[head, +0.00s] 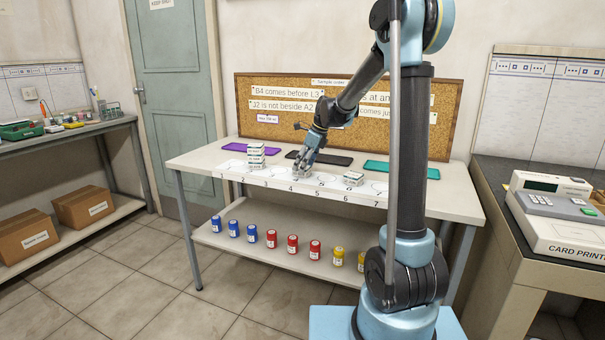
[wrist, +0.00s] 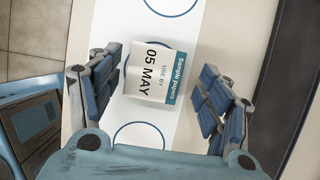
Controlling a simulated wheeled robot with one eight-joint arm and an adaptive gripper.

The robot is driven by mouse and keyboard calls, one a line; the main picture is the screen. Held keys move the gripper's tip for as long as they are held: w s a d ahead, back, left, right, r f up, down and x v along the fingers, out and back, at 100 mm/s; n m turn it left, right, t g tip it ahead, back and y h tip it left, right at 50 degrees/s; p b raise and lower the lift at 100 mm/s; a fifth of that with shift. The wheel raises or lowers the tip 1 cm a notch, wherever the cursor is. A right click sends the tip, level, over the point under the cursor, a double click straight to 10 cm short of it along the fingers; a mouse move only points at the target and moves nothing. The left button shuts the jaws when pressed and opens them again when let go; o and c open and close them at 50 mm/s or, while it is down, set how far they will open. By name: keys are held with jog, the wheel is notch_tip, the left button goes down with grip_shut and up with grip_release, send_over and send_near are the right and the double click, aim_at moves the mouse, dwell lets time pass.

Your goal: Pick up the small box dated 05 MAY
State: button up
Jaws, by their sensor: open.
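The small white box dated 05 MAY (wrist: 146,78) lies with its printed label up in the wrist view. The label has a teal "Sample papers" band along its right side and reads "USE BY". My gripper (wrist: 162,82) is open, with one finger pad to the left of the box and one to the right. A gap shows between the box and each finger. In the head view my gripper (head: 301,172) is low over the white strip of numbered circles on the bench, near number 4. The box is hard to make out there.
A stack of small boxes (head: 255,155) stands near number 2, left of my gripper. More boxes (head: 353,178) lie near number 6. Purple (head: 224,147), black (head: 319,157) and teal (head: 390,168) mats lie behind. Coloured jars (head: 292,243) stand on the lower shelf.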

jog(key=shift+a+f, duration=0.2)
jog(key=shift+f, duration=0.2)
jog(key=shift+s, duration=0.1)
jog(key=c, duration=1.1)
jog(key=shift+c, duration=0.2)
